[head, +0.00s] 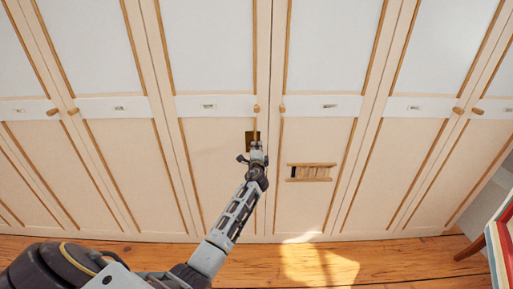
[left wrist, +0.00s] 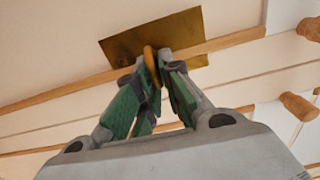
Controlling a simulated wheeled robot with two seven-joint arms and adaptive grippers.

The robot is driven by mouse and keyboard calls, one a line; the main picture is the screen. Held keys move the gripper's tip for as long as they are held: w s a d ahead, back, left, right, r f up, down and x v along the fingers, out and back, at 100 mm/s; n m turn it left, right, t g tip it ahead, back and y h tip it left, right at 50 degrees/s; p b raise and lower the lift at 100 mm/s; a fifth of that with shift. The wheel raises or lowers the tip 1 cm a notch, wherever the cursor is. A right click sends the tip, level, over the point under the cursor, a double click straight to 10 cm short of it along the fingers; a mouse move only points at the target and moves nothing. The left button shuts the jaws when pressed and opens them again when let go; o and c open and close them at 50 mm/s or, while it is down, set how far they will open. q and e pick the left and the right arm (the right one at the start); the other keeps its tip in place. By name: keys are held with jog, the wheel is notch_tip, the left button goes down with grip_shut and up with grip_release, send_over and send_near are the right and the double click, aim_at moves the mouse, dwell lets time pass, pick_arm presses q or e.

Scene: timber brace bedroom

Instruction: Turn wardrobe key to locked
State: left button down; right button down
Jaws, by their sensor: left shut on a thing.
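The wardrobe (head: 215,165) has pale doors with wooden trim and fills the head view. A dark brass lock plate (head: 249,136) sits on a middle door, and it also shows in the left wrist view (left wrist: 185,34). My left gripper (head: 257,148) is at this plate. In the left wrist view its green-padded fingers (left wrist: 155,72) are shut on the key (left wrist: 151,62), whose rounded orange-brown edge shows between the fingertips in front of the plate. The rest of the key is hidden by the fingers, so its turn angle cannot be told. My right gripper is not in view.
Round wooden knobs (head: 282,108) stick out from the doors. A small wooden slatted panel (head: 311,172) is on the door to the right. The wooden floor (head: 385,262) is clear in front. A red and pale piece of furniture (head: 497,250) stands at the right edge.

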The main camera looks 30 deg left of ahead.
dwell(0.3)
pick_arm(q)
jog(key=c, duration=1.7)
grip_release()
jog(key=shift+o, duration=0.4)
jog(key=v, duration=1.2)
jog(key=shift+s, duration=0.1)
jog(key=shift+f, duration=0.1)
